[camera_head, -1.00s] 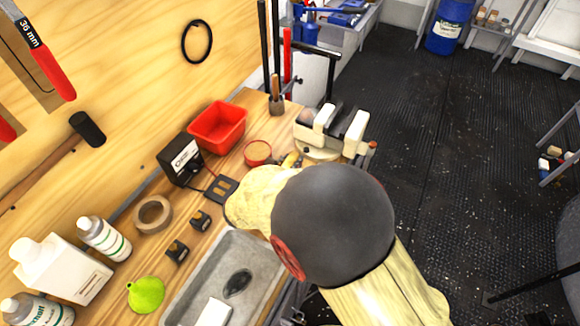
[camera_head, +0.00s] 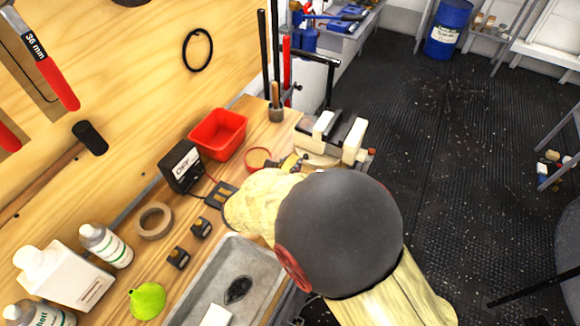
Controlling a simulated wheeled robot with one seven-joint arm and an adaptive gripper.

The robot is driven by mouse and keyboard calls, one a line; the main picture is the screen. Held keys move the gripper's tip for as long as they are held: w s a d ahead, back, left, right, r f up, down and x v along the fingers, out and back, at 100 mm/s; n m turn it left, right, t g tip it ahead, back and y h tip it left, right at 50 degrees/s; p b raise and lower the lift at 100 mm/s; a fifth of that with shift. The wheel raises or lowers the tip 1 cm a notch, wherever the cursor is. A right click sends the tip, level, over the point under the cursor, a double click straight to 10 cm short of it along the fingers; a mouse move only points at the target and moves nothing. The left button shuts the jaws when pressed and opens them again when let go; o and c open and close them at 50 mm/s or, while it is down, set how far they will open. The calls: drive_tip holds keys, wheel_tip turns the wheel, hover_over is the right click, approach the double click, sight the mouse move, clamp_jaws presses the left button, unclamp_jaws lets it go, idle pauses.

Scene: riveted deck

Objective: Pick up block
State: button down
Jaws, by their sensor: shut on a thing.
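My arm, with a large dark round joint and cream links, reaches over the bench and covers part of it. Which thing is the task's block is unclear. Two small dark blocks, an upper one (camera_head: 201,228) and a lower one (camera_head: 178,257), sit on the wooden bench left of the arm. A white block-like piece (camera_head: 215,316) lies in the grey metal tray (camera_head: 197,290) at the bottom, partly cut off by the frame.
A red bin (camera_head: 217,134), a black box (camera_head: 182,166), a tape roll (camera_head: 154,221), white bottles (camera_head: 105,245) and a green pear-shaped thing (camera_head: 147,300) stand on the bench. A vise (camera_head: 330,138) is at its far end. Dark open floor (camera_head: 450,150) lies to the right.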

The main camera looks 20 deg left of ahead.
sight(291, 163)
drive_tip(key=s+d+r+p, duration=0.5)
drive_tip(key=s+r, duration=0.5)
drive_tip(key=s, duration=0.2)
drive_tip(key=shift+s+d+r, duration=0.3)
drive_tip(key=shift+d+r, duration=0.05)
drive_tip(key=shift+d, duration=0.3)
